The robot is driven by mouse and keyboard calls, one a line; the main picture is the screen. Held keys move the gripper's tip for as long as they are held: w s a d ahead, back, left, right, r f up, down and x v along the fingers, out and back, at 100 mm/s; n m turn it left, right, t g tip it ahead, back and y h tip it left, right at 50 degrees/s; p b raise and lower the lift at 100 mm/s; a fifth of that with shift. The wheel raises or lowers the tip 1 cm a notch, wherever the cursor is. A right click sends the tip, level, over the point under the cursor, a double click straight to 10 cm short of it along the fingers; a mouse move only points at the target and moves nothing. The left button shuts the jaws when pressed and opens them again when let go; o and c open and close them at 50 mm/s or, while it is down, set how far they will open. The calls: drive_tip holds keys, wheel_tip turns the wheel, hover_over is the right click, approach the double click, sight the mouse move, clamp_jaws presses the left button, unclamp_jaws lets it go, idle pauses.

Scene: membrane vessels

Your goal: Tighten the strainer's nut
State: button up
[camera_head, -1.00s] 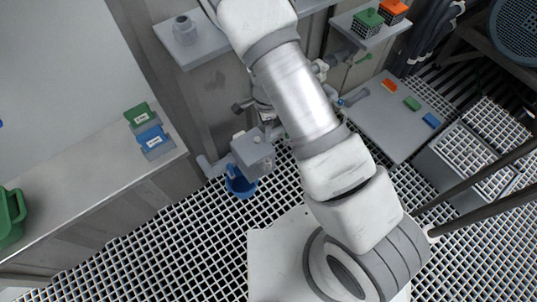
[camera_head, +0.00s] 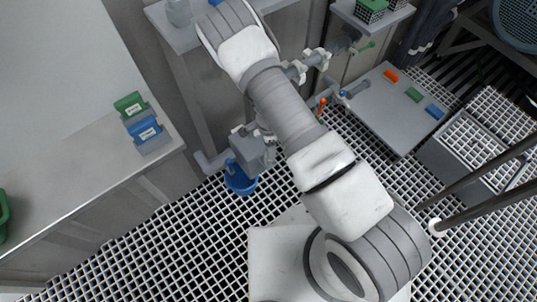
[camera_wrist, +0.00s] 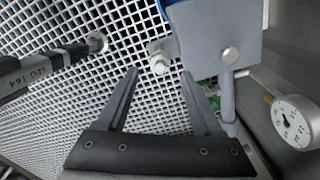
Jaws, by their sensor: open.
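In the wrist view my gripper (camera_wrist: 160,78) is open, with its two dark fingers apart and nothing between their pads. A pale nut or bolt head (camera_wrist: 160,64) shows between and beyond the fingertips; it looks like the strainer's nut, but I cannot be sure. It sits beside a grey block (camera_wrist: 215,38) with a round stud on its face. Depth between fingertips and nut is hard to tell. In the head view a grey box-shaped fitting (camera_head: 252,152) on the pipework stands over a blue bucket (camera_head: 240,181). My arm hides my gripper there.
A dial gauge (camera_wrist: 294,122) stands right of my gripper, near a grey pipe (camera_wrist: 228,100). A labelled dark hose or rod (camera_wrist: 40,66) lies at left. In the head view, a bench (camera_head: 70,190) holds green and blue tags; a grey plate (camera_head: 395,115) lies right. Grating floor is open below.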

drive_tip(key=shift+f+b, duration=0.5)
drive_tip(key=shift+f, duration=1.8)
clamp_jaws()
